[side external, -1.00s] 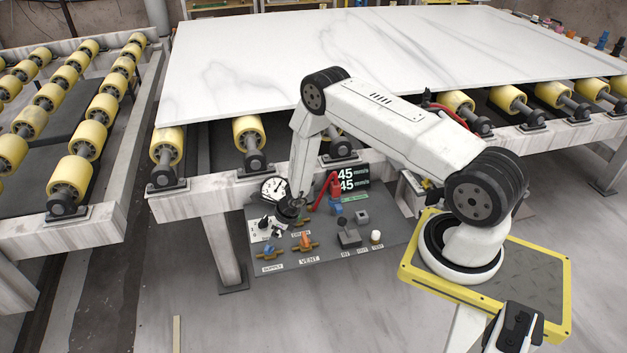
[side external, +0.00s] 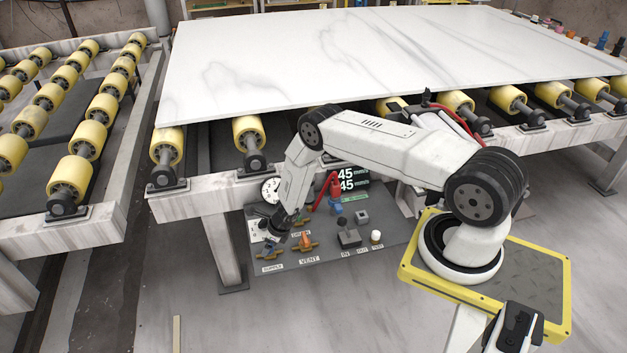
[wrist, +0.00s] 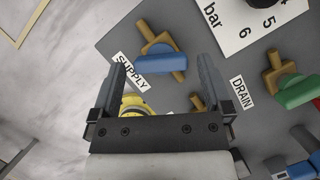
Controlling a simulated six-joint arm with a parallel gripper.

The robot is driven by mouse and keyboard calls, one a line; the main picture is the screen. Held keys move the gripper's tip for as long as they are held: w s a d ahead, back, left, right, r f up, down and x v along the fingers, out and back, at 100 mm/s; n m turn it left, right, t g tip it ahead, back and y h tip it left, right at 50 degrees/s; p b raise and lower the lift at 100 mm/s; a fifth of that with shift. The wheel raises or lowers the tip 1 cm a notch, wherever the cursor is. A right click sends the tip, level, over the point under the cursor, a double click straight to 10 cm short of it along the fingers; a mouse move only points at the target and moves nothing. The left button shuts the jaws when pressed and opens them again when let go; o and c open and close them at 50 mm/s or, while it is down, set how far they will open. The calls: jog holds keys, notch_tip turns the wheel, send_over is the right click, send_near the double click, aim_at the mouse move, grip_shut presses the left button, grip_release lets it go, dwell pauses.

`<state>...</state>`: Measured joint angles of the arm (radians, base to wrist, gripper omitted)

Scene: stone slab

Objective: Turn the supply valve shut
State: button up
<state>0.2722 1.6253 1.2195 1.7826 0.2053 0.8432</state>
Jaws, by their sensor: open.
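The supply valve has a blue handle (wrist: 162,64) on a brass body (wrist: 156,40), beside its SUPPLY label (wrist: 131,71). In the side view the valve (side external: 269,250) sits at the panel's front left, partly below my gripper (side external: 273,230). In the wrist view the handle lies crosswise between the tips of my open gripper (wrist: 161,62), set at an angle to the brass pipe. The jaws are empty. Whether the tips are level with the handle or above it, I cannot tell.
The orange-handled vent valve (side external: 305,240) is just right of the supply valve. The green drain handle (wrist: 298,92) and a gauge plate (wrist: 235,20) are close by. The roller frame and stone slab (side external: 330,55) stand behind the panel (side external: 385,245). Open floor lies in front.

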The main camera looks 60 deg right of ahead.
jog(key=shift+w+f, duration=0.1)
jog(key=shift+f, duration=0.3)
jog(key=c, duration=1.1)
jog(key=shift+n+y, duration=0.3)
jog(key=shift+n, duration=0.5)
jog(key=shift+n+g+y, duration=0.5)
jog(key=shift+n+y, duration=0.2)
jog(key=shift+n, duration=1.3)
jog(key=o, duration=1.1)
